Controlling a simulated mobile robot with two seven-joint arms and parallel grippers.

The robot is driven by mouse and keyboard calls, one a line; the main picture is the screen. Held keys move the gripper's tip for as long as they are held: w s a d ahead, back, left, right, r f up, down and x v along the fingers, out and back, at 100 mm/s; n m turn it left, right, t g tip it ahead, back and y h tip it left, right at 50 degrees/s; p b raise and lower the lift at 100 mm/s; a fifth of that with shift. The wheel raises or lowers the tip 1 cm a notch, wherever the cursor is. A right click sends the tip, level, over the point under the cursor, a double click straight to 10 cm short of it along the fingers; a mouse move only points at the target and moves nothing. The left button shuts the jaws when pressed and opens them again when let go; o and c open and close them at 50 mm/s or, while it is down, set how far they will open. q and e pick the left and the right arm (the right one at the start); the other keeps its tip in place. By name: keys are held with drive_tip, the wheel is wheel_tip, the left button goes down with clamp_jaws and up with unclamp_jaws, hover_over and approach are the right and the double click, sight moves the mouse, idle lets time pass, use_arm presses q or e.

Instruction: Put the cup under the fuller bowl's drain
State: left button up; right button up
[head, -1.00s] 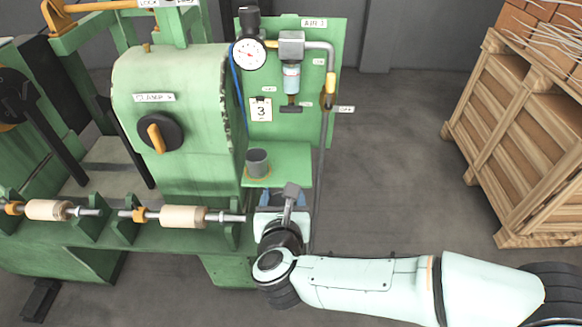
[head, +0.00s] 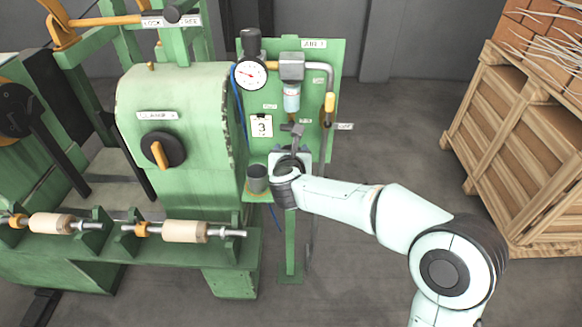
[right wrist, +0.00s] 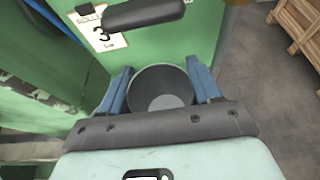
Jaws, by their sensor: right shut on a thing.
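My right gripper (head: 290,158) is in front of the green panel, below the clear bowl (head: 291,100). In the right wrist view, its blue fingers (right wrist: 160,75) are shut on a grey cup (right wrist: 160,92), one on each side; the cup is upright and looks empty. In the head view, my gripper hides this cup. The bowl hangs under a grey filter head; I cannot tell how full it is. A black bar (right wrist: 145,12) crosses above the cup in the wrist view. My left gripper is not in view.
A second grey pot (head: 257,177) stands on the green shelf just left of my gripper. A gauge (head: 251,74) and a "3" card (head: 262,125) are on the panel (head: 325,60). The green machine (head: 180,110) is left; wooden crates (head: 525,150) stand right.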

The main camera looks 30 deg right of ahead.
wheel_tip(320, 180, down, 2)
drive_tip(key=shift+s+a+f, duration=0.1)
drive_tip(key=shift+s, duration=0.05)
wheel_tip(320, 180, down, 5)
drive_tip(key=shift+r+b, duration=0.2)
drive_tip(key=shift+b, duration=0.25)
drive_tip(key=shift+f, duration=0.1)
drive_tip(key=o, duration=1.2)
drive_tip(key=shift+c, duration=0.2)
drive_tip(key=v, duration=1.1)
drive_tip(key=shift+s+a+r+b, duration=0.15)
drive_tip(key=shift+s+r+b, duration=0.1)
drive_tip(key=shift+r+b, duration=0.05)
